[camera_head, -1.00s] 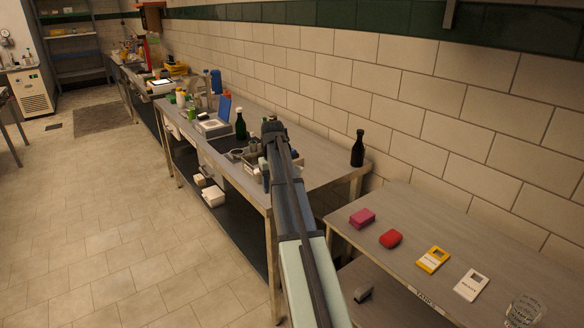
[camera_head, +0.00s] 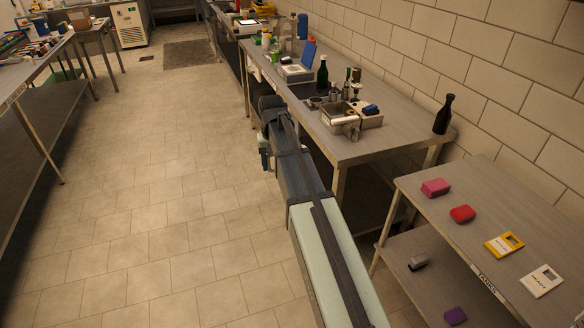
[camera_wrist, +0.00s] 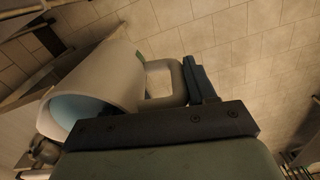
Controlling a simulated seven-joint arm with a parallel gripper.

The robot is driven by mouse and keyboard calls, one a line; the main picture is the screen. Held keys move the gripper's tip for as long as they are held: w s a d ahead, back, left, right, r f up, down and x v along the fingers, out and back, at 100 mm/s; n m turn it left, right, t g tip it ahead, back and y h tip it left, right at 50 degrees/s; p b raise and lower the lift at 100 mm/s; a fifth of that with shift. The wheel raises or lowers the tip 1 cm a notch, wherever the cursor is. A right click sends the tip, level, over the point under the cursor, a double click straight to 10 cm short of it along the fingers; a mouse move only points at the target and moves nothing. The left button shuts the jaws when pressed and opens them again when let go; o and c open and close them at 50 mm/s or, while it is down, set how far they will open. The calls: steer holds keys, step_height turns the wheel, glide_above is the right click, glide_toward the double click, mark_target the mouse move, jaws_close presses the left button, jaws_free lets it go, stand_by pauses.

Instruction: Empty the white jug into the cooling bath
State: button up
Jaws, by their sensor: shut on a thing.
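The white jug (camera_wrist: 105,85) lies across the wrist view, tilted, with its mouth toward the lower left. Pale blue shows inside the mouth; I cannot tell whether it is liquid or lining. My gripper (camera_wrist: 188,82) is shut on the jug's handle (camera_wrist: 160,68). In the head view my gripper (camera_head: 264,138) is out over the floor at the near bench's front edge, and my arm hides most of the jug. An open steel basin (camera_head: 334,121) stands on the bench to the right of my gripper; I cannot tell for sure that it is the cooling bath.
A low table (camera_head: 490,210) at right carries pink, red, yellow and white items. Another table (camera_head: 45,85) stands at left. The floor between is clear.

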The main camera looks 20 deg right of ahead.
steer(key=w+d+r+m, duration=0.25)
steer(key=w+d, duration=0.45)
steer(key=w, duration=0.4)
steer(key=w+d+r+m, duration=0.2)
steer(key=w+d+r, duration=0.2)
steer(key=w+d, duration=0.6)
steer(key=w+d+r+m, duration=0.25)
steer(key=w+d, duration=0.25)
steer(key=w, duration=0.8)
steer(key=shift+s+d+r+n+t+y, duration=0.15)
steer(key=shift+s+d+r+t+y, duration=0.3)
steer(key=shift+d+r+y, duration=0.15)
steer(key=shift+s+d+r+n+t+y, duration=0.25)
steer(key=shift+d+r+t+y, duration=0.2)
steer(key=shift+r, duration=0.25)
steer(key=shift+s+d+r+n+t+y, duration=0.1)
steer(key=shift+s+d+r+t+y, duration=0.35)
steer(key=shift+d+r+y, duration=0.15)
steer(key=shift+s+d+r+t+y, duration=0.1)
steer(key=shift+r+t+y, duration=0.15)
steer(key=shift+t+y, duration=0.35)
steer(key=shift+s+d+r+t+y, duration=0.1)
steer(key=shift+r+t+y, duration=0.1)
steer(key=shift+t+y, duration=0.35)
